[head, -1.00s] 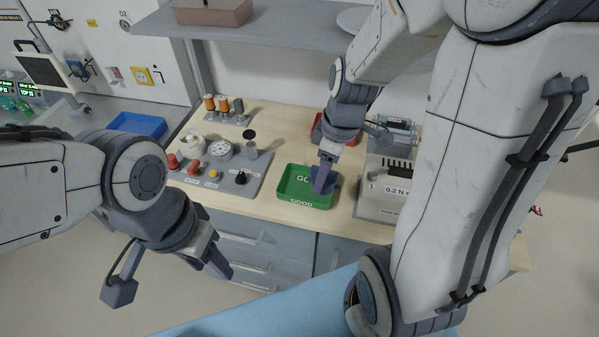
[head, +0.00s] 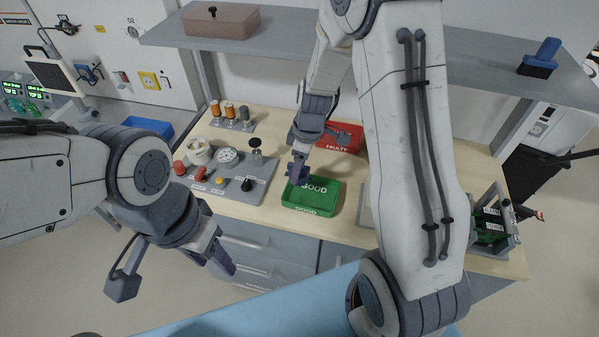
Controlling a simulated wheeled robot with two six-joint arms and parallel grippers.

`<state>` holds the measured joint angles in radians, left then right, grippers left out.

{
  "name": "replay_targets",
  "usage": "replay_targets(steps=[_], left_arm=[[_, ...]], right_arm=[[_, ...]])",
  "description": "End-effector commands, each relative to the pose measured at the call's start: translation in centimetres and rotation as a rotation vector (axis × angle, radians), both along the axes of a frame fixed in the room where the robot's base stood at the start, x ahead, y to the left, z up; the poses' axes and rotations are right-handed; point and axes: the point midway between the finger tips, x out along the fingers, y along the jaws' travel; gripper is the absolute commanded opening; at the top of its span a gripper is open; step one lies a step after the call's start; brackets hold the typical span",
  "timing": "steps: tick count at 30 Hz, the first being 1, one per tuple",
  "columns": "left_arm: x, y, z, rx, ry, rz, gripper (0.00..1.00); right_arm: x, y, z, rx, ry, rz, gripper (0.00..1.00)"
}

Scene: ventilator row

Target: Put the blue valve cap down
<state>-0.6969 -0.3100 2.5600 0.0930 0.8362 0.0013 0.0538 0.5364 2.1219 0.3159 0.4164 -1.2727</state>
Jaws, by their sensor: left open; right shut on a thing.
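My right gripper (head: 297,174) is shut at the upper left corner of the green tray marked GOOD (head: 322,211). I cannot make out the blue valve cap apart from the dark bluish fingers; what they hold is too small to tell. The tray's visible floor looks empty apart from its lettering. I cannot tell whether the fingers touch the tray. My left gripper (head: 222,262) is open and empty, low in front of the drawers and apart from the bench top.
A red tray marked FAULTY (head: 343,137) stands behind the green one. A grey panel (head: 262,178) with a gauge and knobs is to the left. My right arm hides part of the bench. A shelf (head: 290,32) hangs above. A green-and-grey rack (head: 492,222) stands at right.

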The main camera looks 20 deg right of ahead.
Motion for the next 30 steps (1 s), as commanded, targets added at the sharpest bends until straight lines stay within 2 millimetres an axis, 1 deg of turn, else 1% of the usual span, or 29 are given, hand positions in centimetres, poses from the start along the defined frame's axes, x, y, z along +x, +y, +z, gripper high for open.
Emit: replay_targets(steps=[4,7,16,30], left_arm=[[0.0,0.0,0.5,0.0,0.0,0.0,0.5],[0.0,0.0,0.6,0.0,0.0,0.0,0.5],[0.0,0.0,0.5,0.0,0.0,0.0,0.5],[0.0,0.0,-1.0,0.0,0.0,-0.001,0.5]], right_arm=[[-0.2,0.0,-2.3,0.001,0.008,-0.003,0.22],[-0.1,-0.1,-3.3,0.0,0.004,-0.003,0.22],[-0.1,-0.1,-3.6,-0.001,0.001,-0.002,0.22],[-0.1,-0.1,-4.7,0.0,0.002,-0.002,0.22]])
